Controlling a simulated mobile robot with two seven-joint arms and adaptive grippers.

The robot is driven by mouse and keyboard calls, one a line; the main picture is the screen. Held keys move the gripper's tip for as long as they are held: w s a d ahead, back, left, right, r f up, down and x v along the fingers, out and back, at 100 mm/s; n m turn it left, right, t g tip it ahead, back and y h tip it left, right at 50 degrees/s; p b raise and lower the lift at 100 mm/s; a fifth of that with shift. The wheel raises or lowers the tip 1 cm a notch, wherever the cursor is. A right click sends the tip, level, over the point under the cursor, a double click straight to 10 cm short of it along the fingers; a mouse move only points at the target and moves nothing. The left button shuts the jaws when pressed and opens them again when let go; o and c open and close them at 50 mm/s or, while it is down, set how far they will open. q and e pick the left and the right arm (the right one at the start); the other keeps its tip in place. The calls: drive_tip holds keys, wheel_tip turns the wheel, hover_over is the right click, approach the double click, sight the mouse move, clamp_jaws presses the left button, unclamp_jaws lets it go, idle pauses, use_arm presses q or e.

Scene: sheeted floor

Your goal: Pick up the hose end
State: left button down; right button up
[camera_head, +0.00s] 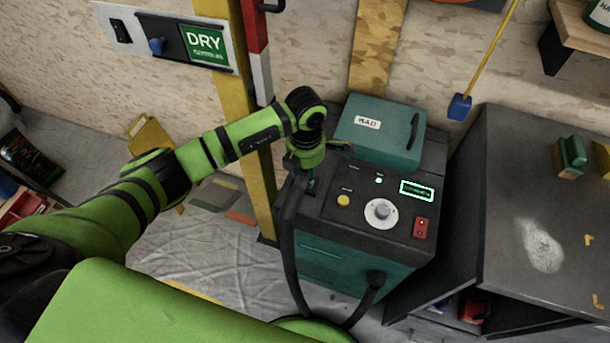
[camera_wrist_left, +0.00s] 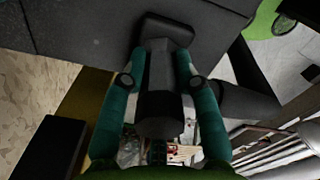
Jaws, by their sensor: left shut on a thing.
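The black hose (camera_head: 290,245) hangs down the left front of a teal and dark grey machine (camera_head: 350,262) and loops up to a port low on its front. Its upper end is at my left gripper (camera_head: 308,182), beside the machine's left top edge. In the left wrist view the dark hose end (camera_wrist_left: 160,88) lies between the two teal fingers of my left gripper (camera_wrist_left: 160,100), which is shut on it. The hose end's tip is partly hidden by the gripper in the head view. My right gripper is not in view.
The machine's top carries a dial (camera_head: 381,212), a lit display (camera_head: 416,190) and a teal lidded box (camera_head: 378,133). A yellow post (camera_head: 262,190) stands close behind my left forearm. A dark cabinet (camera_head: 545,215) stands at the right. Sheeted floor (camera_head: 185,250) is open at the left.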

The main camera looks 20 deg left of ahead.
use_arm(q)
drive_tip(key=shift+r, duration=0.15)
drive_tip(key=shift+w+r, duration=0.1)
drive_tip(key=shift+r, duration=0.2)
drive_tip(key=r+b, duration=0.1)
drive_tip(key=d+r+b, duration=0.1)
drive_tip(key=r, duration=0.1)
drive_tip(key=shift+d+r, duration=0.15)
drive_tip(key=shift+r, duration=0.15)
drive_tip(key=d+r+b, duration=0.3)
drive_tip(key=d+r, duration=0.3)
drive_tip(key=d, duration=0.4)
drive_tip(key=shift+s+d+r, duration=0.2)
drive_tip(key=shift+s+r, duration=0.05)
drive_tip(key=shift+s, duration=0.05)
